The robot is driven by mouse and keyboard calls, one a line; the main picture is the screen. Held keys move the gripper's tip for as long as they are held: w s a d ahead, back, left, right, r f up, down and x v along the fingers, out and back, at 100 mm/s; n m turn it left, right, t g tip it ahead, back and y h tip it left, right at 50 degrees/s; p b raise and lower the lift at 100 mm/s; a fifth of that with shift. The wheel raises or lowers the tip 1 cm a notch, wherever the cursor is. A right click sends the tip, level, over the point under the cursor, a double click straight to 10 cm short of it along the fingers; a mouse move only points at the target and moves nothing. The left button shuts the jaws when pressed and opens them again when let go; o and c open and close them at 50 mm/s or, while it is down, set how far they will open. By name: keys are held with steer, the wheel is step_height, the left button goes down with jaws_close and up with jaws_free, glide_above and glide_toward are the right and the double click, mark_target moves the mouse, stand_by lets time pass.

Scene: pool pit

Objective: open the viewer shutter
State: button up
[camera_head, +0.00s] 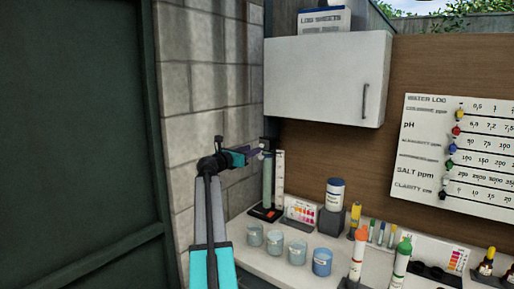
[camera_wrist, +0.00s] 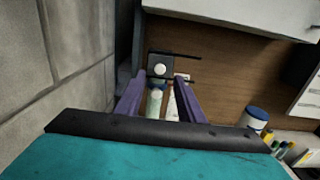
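A tall pale green tube (camera_head: 267,182) stands upright on a black base in the corner by the block wall. A dark square piece with a round white knob (camera_wrist: 160,69) sits at the top of the tube in the wrist view; it looks like the viewer shutter, and I cannot tell whether it is open. In the head view this dark top (camera_head: 268,143) is small and partly behind my gripper (camera_head: 259,152). My gripper's purple fingers (camera_wrist: 160,80) are apart, with the knob and tube top showing between and just beyond their tips. I cannot tell whether they touch anything.
A white strip (camera_head: 280,170) stands right of the tube. A colour card (camera_head: 301,212), a blue-lidded jar (camera_head: 335,194) and several cups (camera_head: 297,251) stand on the counter. A white cabinet (camera_head: 325,80) hangs above right. The block wall (camera_head: 205,110) is close on the left.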

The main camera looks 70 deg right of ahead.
mark_target(262, 145)
steer(key=shift+p+x, duration=0.4)
steer(key=shift+x, duration=2.3)
jaws_close()
